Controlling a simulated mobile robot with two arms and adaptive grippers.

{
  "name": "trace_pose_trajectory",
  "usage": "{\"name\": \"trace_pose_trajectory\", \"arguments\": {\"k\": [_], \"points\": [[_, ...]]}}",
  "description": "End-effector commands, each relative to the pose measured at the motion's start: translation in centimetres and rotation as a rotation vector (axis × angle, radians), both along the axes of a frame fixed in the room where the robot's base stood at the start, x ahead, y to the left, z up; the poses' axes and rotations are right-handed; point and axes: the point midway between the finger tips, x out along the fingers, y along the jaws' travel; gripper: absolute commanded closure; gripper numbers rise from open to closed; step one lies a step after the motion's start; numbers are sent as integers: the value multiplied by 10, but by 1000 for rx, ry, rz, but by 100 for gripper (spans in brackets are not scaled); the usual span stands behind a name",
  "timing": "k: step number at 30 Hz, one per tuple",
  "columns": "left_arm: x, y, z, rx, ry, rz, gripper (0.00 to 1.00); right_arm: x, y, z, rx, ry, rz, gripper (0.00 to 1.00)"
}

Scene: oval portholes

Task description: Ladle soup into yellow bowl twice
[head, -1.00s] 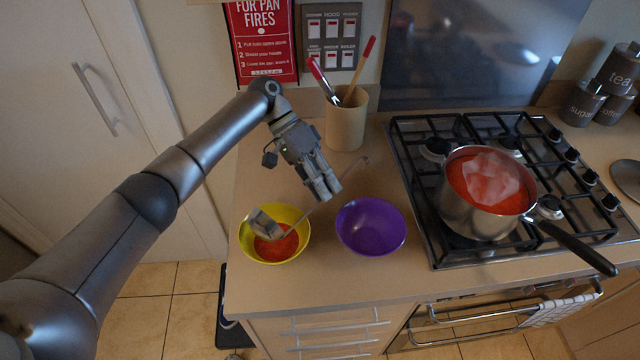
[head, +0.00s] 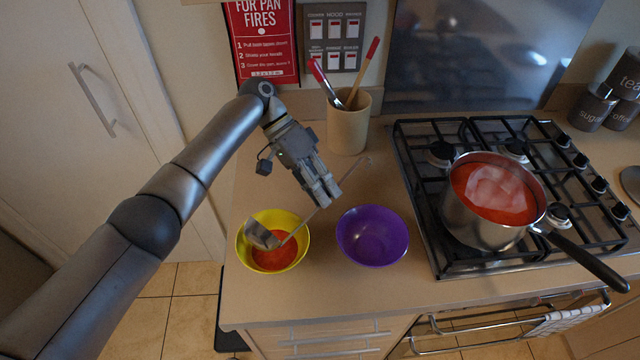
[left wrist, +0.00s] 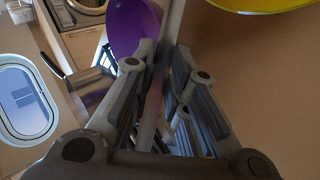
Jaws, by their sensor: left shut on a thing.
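The yellow bowl (head: 298,226) stands on the counter at the left with red soup in it. My left gripper (head: 326,198) is shut on the handle of a metal ladle (head: 262,236), whose scoop is tilted over the left part of the yellow bowl. Whether the scoop still holds soup cannot be seen. The ladle's handle (left wrist: 151,110) runs between the fingers in the left wrist view, where the yellow bowl's rim (left wrist: 262,6) shows at the top right. A steel pot (head: 478,229) of red soup sits on the hob. My right gripper is not in view.
An empty purple bowl (head: 372,236) stands right of the yellow bowl. A utensil pot (head: 347,126) with red-handled tools is behind. The gas hob (head: 424,190) is at the right, and the pot's black handle (head: 585,262) sticks out over the counter's front edge.

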Motion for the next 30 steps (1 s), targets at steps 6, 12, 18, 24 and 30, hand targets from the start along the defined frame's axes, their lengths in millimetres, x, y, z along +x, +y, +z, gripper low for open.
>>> {"name": "trace_pose_trajectory", "arguments": {"k": [6,12,18,24,30], "points": [[-5,6,19,-75,-86,1,100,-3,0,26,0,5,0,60],[-10,11,32,-149,-171,1,100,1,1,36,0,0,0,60],[-17,18,44,-225,-259,2,100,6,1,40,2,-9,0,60],[-25,25,58,-308,-357,1,100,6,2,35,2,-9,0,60],[-36,35,68,-396,-457,2,100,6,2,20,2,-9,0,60]]}}
